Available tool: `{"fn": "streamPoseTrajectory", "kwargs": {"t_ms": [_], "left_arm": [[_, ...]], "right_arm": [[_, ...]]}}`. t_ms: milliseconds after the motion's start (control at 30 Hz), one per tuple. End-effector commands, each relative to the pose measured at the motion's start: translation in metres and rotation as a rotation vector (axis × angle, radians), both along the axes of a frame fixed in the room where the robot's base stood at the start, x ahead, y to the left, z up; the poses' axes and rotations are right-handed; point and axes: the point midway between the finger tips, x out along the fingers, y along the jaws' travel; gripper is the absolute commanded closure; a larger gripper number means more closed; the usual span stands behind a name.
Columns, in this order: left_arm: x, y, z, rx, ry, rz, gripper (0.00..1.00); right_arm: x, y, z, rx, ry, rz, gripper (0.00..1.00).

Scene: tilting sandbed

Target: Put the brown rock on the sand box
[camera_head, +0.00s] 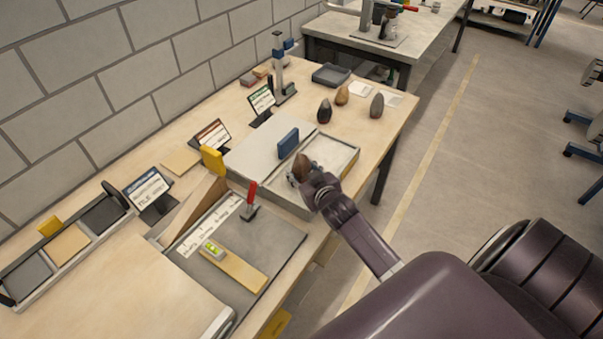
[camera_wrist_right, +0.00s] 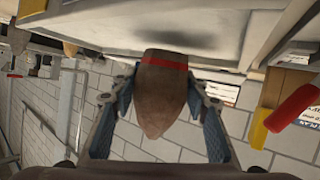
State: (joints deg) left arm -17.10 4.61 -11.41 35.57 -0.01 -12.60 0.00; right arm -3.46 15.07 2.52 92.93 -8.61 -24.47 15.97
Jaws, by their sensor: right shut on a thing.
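A brown rock (camera_wrist_right: 160,98) with a red band is held between the two fingers of my right gripper (camera_head: 308,183), which is shut on it. In the head view the rock (camera_head: 304,164) shows just beyond the fingers, over the near left part of the sand box (camera_head: 322,181). The sand box is a shallow light tray with pale sand inside. In the right wrist view a pale surface lies close beyond the rock's banded end; whether they touch is not clear. My left gripper is not in view.
A blue block (camera_head: 288,142) stands upright at the box's left side. A dark rock (camera_head: 324,111), a tan rock (camera_head: 342,95) and a grey rock (camera_head: 377,105) stand behind the box. A red-handled clamp (camera_head: 250,201) is at the near left. The sand's right part is clear.

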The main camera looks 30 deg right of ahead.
Motion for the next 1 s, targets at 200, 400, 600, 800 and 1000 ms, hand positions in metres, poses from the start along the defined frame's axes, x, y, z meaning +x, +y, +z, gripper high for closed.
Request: {"fn": "streamPoseTrajectory", "kwargs": {"t_ms": [200,400,600,800,1000], "left_arm": [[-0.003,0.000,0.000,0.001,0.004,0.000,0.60],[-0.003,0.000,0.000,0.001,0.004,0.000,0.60],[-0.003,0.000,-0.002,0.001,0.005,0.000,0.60],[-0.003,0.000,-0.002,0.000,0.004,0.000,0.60],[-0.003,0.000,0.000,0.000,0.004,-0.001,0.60]], "right_arm": [[0.001,0.000,-0.013,-0.001,-0.006,0.001,0.96],[0.001,0.000,-0.013,-0.001,-0.006,0.001,0.96],[0.000,0.000,-0.018,0.000,-0.002,0.000,0.49],[0.000,0.000,-0.018,0.000,-0.002,0.000,0.41],[0.000,0.000,-0.014,-0.001,-0.002,0.001,0.41]]}}
